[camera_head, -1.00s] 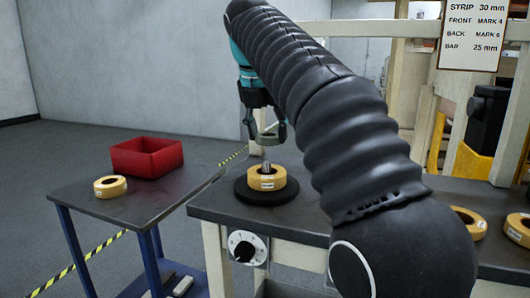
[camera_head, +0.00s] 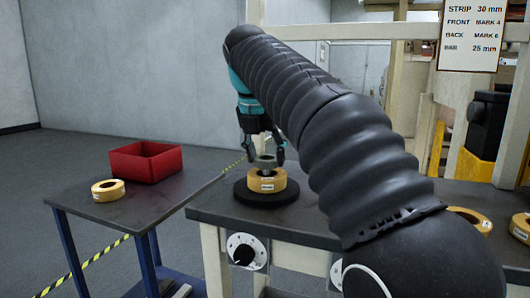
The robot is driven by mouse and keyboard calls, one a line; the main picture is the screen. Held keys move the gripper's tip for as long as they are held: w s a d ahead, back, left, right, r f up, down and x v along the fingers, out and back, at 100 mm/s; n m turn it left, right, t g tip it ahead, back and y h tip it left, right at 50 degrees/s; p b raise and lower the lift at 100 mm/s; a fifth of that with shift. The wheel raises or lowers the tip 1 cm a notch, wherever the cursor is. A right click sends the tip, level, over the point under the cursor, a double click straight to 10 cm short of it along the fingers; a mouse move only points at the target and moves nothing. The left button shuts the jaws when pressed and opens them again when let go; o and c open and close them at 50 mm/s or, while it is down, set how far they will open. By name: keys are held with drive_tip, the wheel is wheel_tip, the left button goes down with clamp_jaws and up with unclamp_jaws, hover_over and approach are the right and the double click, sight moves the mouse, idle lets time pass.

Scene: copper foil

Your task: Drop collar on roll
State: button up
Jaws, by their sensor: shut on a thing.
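A tan labelled roll (camera_head: 267,183) lies flat on a round black plate (camera_head: 244,199) on the grey bench. My gripper (camera_head: 265,158) points down right above the roll. It is shut on a grey ring-shaped collar (camera_head: 265,163). The collar is low over the middle of the roll and hides the metal post there. I cannot tell whether the collar touches the roll.
A side table (camera_head: 140,207) at left holds a red bin (camera_head: 146,162) and another tan roll (camera_head: 108,190). More rolls (camera_head: 470,219) lie at the bench's right. My arm covers the bench's middle.

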drive_tip(key=shift+f, duration=0.2)
drive_tip(key=o, duration=1.5)
drive_tip(key=shift+c, duration=0.2)
drive_tip(key=shift+r, duration=0.1)
drive_tip(key=shift+r, duration=0.3)
drive_tip(key=p+v, duration=0.3)
drive_tip(key=v, duration=0.9)
drive_tip(key=shift+r, duration=0.2)
